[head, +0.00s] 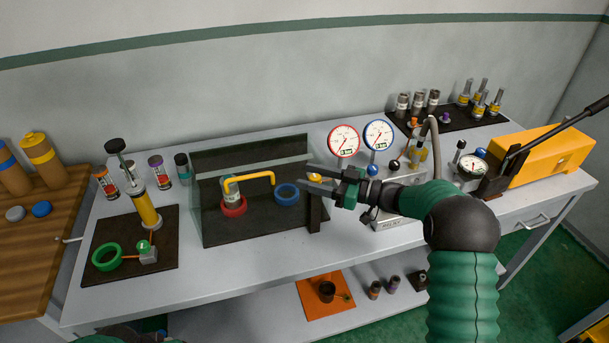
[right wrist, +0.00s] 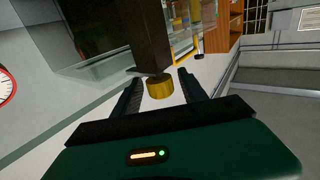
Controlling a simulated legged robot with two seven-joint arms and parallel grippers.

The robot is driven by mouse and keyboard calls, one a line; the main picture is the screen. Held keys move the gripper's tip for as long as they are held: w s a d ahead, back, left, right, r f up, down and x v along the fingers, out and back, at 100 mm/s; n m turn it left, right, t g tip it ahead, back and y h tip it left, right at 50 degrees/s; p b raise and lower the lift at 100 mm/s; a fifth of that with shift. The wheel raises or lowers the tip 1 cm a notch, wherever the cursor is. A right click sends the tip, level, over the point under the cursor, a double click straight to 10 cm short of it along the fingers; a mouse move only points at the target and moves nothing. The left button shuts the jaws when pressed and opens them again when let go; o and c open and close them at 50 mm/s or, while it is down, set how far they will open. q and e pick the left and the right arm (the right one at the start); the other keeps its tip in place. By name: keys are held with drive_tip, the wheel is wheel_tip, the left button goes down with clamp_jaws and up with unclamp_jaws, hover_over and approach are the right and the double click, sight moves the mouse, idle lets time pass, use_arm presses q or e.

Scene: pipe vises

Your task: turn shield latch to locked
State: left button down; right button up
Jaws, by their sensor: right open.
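The shield (head: 255,160) is a clear panel box over a dark base on the bench, with a dark post (head: 314,212) at its right end. The latch (head: 315,177) shows as a small yellow knob at the top of that post. In the right wrist view the knob (right wrist: 159,88) is brass-yellow, below the dark post (right wrist: 150,40). My right gripper (head: 308,176) reaches in from the right with its fingers open, one on each side of the knob. I cannot tell whether they touch it. My left gripper is out of view.
Inside the shield area stand a red ring (head: 233,206), a blue ring (head: 287,194) and a yellow bent pipe (head: 250,178). Two gauges (head: 343,140) stand just behind my right gripper. A yellow press (head: 540,155) is at the right. The bench front (head: 240,270) is clear.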

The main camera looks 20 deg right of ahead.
drive_tip(key=v, duration=1.5)
drive_tip(key=shift+b, duration=0.3)
drive_tip(key=shift+w+d, duration=0.1)
